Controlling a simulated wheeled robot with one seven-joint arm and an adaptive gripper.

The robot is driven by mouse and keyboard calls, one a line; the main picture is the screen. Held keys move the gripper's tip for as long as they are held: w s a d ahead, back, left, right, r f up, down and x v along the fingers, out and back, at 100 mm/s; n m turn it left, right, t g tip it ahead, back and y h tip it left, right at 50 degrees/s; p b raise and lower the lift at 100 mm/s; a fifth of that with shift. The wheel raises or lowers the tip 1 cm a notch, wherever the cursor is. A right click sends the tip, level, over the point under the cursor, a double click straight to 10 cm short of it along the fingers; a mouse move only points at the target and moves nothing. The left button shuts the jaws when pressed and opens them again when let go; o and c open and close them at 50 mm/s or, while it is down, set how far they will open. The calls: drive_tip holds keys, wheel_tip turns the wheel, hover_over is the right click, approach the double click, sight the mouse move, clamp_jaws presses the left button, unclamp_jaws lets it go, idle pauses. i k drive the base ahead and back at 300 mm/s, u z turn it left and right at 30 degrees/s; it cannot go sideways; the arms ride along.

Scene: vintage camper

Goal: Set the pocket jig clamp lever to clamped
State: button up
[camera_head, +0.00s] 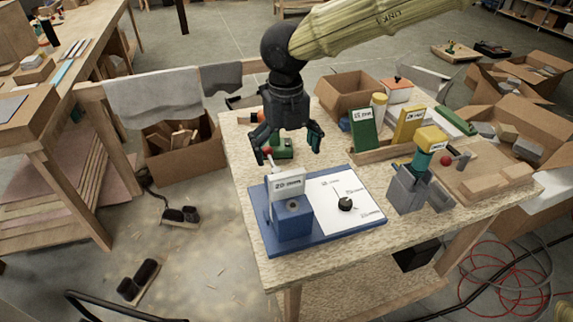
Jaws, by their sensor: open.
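A blue jig block (292,220) with a white label plate (288,184) reading something like 20 mm stands on a blue base (330,238) on the worktable. I take it to be the pocket jig. A lever with a red ball knob (268,151) rises behind the label plate; its lower part is hidden, and I cannot tell its clamp setting. My gripper (287,151) hangs from above behind the block, fingers spread and pointing down. Its left finger is close to the red knob; I cannot tell whether they touch. Nothing is held.
A grey fixture (408,192) with another red ball (445,160) stands to the right. Green (363,131) and yellow (409,126) labelled blocks stand behind. A small green object (283,150) lies beyond my fingers.

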sight(267, 152)
drive_tip(key=k, duration=1)
